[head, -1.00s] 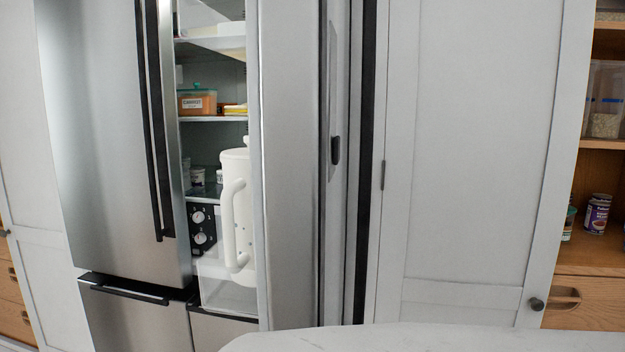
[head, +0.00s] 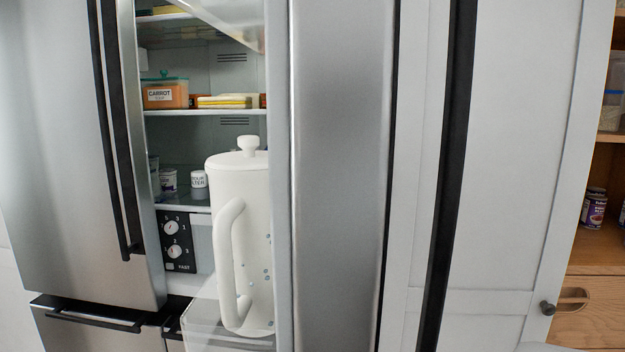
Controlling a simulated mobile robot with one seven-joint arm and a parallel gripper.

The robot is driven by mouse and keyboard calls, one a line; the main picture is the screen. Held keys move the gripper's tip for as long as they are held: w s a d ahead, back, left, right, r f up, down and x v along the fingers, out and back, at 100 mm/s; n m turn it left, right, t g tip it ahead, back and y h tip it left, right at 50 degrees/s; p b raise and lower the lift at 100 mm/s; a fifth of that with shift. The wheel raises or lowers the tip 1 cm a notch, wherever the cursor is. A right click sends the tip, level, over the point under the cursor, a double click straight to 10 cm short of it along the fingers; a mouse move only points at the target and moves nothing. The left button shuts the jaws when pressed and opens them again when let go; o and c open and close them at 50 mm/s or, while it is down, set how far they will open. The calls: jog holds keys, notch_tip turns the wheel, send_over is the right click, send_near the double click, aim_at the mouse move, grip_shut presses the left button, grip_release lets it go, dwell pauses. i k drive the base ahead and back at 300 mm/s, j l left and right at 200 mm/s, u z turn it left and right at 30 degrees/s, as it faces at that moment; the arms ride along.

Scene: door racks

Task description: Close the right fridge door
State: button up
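The right fridge door (head: 338,180) stands open and is seen at a steep angle as a tall silver panel. A white lidded pitcher (head: 240,245) stands upright on its inner side, in a clear door bin (head: 215,335). The fridge interior shows in the gap between this door and the left fridge door (head: 60,140), which looks shut and has a dark vertical handle (head: 115,130). My gripper is not in view.
Shelves inside hold an orange carrot container (head: 165,95), yellow boxes (head: 225,102) and small jars. A drawer with a dark handle (head: 95,318) lies below. A grey cabinet panel (head: 530,150) and wooden shelves with cans (head: 593,208) stand at right.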

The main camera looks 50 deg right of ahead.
aim_at(332, 66)
jog(key=i+j+z, duration=0.15)
jog(key=z, duration=0.3)
jog(key=i+j+z, duration=0.15)
jog(key=z, duration=0.25)
jog(key=j+z, duration=0.25)
jog(key=z, duration=0.2)
jog(key=k, duration=0.85)
jog(key=l, duration=0.8)
jog(key=l+z, duration=0.35)
jog(key=l, duration=1)
